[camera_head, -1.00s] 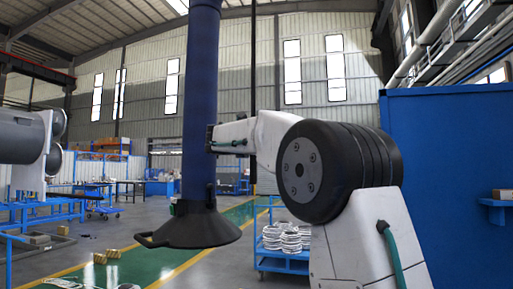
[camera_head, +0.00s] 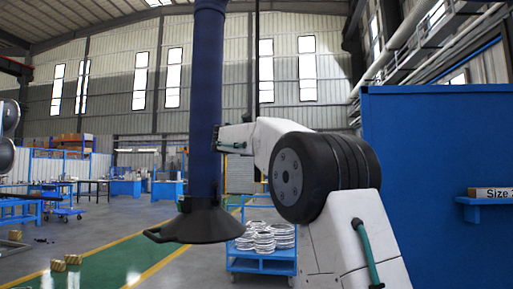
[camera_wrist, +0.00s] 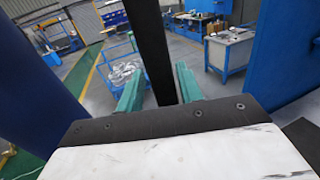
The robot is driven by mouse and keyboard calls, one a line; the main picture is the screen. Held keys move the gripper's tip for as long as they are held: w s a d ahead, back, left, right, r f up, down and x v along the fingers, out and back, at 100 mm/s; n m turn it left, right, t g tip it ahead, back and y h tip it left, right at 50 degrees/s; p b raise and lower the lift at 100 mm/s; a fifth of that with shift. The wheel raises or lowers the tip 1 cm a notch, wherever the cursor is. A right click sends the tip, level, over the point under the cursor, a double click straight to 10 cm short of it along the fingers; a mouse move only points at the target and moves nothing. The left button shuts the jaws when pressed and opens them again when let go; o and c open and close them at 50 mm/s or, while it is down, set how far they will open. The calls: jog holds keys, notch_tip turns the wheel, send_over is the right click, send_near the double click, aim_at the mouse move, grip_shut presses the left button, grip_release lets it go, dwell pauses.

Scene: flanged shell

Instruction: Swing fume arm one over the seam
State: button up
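Fume arm one appears as a blue duct (camera_head: 205,90) hanging upright, with a flared black hood (camera_head: 205,222) and a handle loop at its lower left. In the wrist view a blue duct surface (camera_wrist: 35,85) fills the left side. My gripper (camera_wrist: 158,85) shows there as two teal fingers held apart. A black upright bar (camera_wrist: 152,40) passes between them, with a gap visible on its left; contact on the right is unclear. In the head view my wrist end is beside the duct, and the fingers cannot be made out. No seam is visible.
Rounded grey ends (camera_head: 6,155), perhaps of the shell, are cut off at the left edge. A blue cart (camera_head: 262,262) with silver rings stands beyond my arm. A blue wall (camera_head: 435,150) with a shelf closes the right side. Small yellow blocks lie on the floor at lower left.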

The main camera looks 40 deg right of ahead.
jog(key=shift+s+d+f, duration=0.1)
jog(key=v, duration=0.7)
jog(key=shift+a, duration=0.35)
jog(key=shift+s, duration=0.15)
